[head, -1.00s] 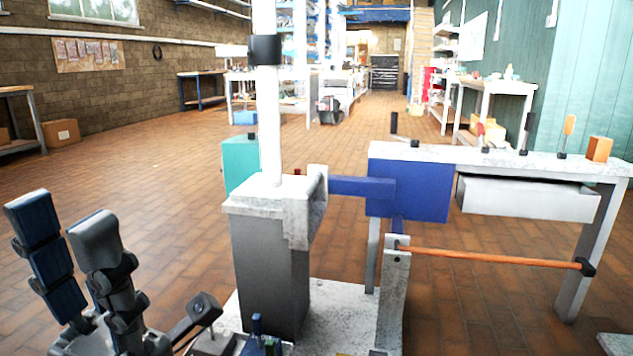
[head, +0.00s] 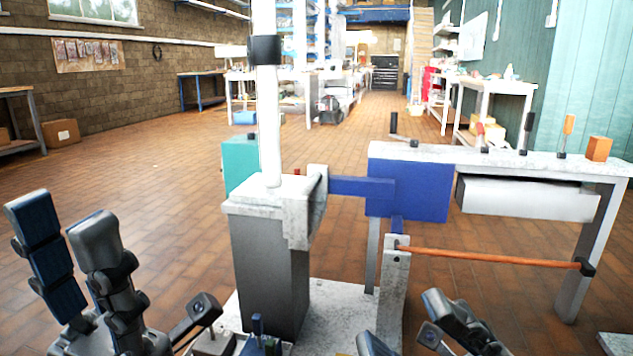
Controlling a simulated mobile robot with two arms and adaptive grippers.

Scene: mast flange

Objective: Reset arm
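My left gripper (head: 62,215) is at the lower left, pointing up, its two dark fingers apart with nothing between them. My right gripper (head: 402,318) shows at the bottom edge, right of centre. Its two fingers are apart and nothing shows between them; its lower part is cut off by the frame. A white mast (head: 268,120) with a black collar (head: 264,49) stands upright on a grey pedestal (head: 270,265) between the grippers. Neither gripper appears to touch the mast or pedestal.
A blue block (head: 408,190) joins the pedestal's right side. An orange rod (head: 480,256) with a black end (head: 585,267) runs right from a grey post (head: 395,285). A long bench (head: 480,157) stands behind it. Open brick floor (head: 150,165) lies to the left.

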